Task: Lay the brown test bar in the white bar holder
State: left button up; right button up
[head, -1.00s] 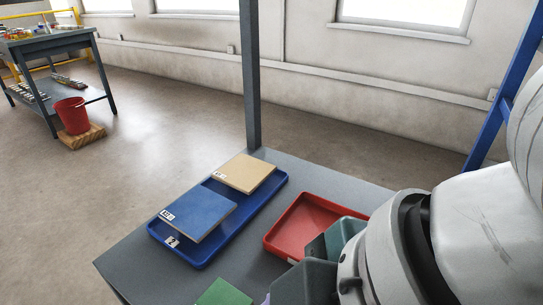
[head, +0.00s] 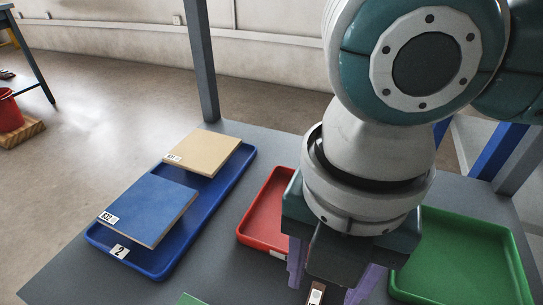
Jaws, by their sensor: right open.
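My right gripper (head: 328,285) hangs over the table at the lower middle, pointing down, with its two purple fingers apart. Between the fingers, at the bottom edge, shows the end of a small brownish piece with a white label (head: 316,293). It may be the brown test bar, but most of it is cut off. I cannot tell whether the fingers touch it. I cannot make out the white bar holder. My left gripper is not in view.
A blue tray (head: 150,268) marked 2 carries a blue tile (head: 150,208) and a beige tile (head: 203,151). A red tray (head: 262,215) stands partly behind my right gripper. An empty green tray (head: 460,265) is at right. The grey table (head: 205,275) is bare between the blue and red trays.

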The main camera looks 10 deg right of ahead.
aim_at(314, 302)
notch_tip(314, 302, down, 4)
jog(key=shift+w+a+f+b, duration=0.15)
jog(key=shift+f+b, duration=0.1)
jog(key=shift+b, duration=0.55)
jog(key=shift+c, duration=0.2)
jog(key=shift+c, duration=0.8)
grip_shut()
